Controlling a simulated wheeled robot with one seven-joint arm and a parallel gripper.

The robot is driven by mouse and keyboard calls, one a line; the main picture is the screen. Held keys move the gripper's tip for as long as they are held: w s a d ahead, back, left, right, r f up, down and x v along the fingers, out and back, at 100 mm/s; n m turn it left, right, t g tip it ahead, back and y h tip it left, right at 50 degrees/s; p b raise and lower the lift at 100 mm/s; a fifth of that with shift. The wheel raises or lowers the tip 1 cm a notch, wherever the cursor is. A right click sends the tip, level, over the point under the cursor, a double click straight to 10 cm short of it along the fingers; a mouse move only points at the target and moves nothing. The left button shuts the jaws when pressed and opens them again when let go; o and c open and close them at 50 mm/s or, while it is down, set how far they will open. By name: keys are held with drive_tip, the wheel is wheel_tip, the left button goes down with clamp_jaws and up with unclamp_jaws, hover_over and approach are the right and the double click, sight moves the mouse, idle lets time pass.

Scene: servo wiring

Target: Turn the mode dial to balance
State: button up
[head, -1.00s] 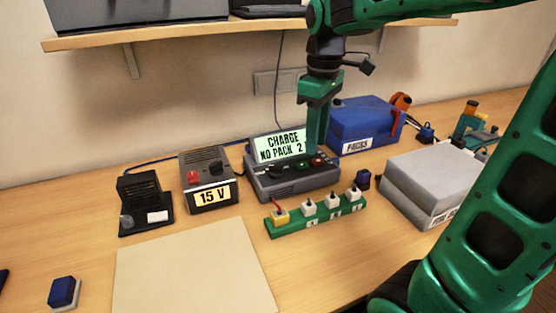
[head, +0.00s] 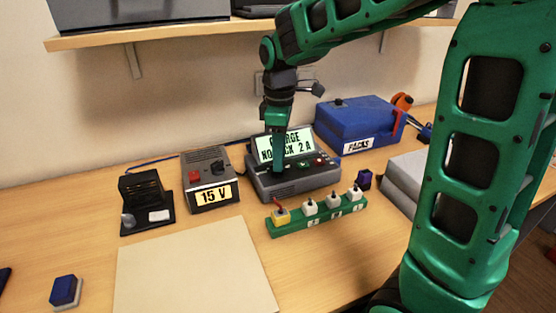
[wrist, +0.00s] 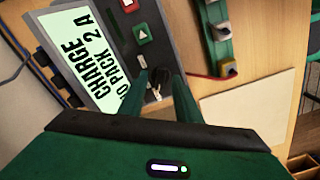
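The charger (head: 296,187) is a grey box on the table with a lit tilted screen (wrist: 85,62) reading "CHARGE NO PACK 2 A". The mode dial (wrist: 160,76) is a dark knob on the charger's front panel, in the wrist view. My gripper (head: 279,168) points down over the left part of the panel. In the wrist view its two green fingers stand apart, one on each side of the dial, with a gap between them. I cannot tell how far above or around the dial the tips are. In the head view my gripper hides the dial and part of the screen.
A 15 V supply (head: 207,183) stands left of the charger, and a blue packs box (head: 357,128) behind right. A green strip with several plugs (head: 319,217) lies in front. A grey box (head: 402,182) is at right. A bare beige mat (head: 190,270) lies front left.

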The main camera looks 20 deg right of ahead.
drive_tip(key=shift+f, duration=0.8)
drive_tip(key=shift+c, duration=0.2)
clamp_jaws()
drive_tip(key=shift+d, duration=0.15)
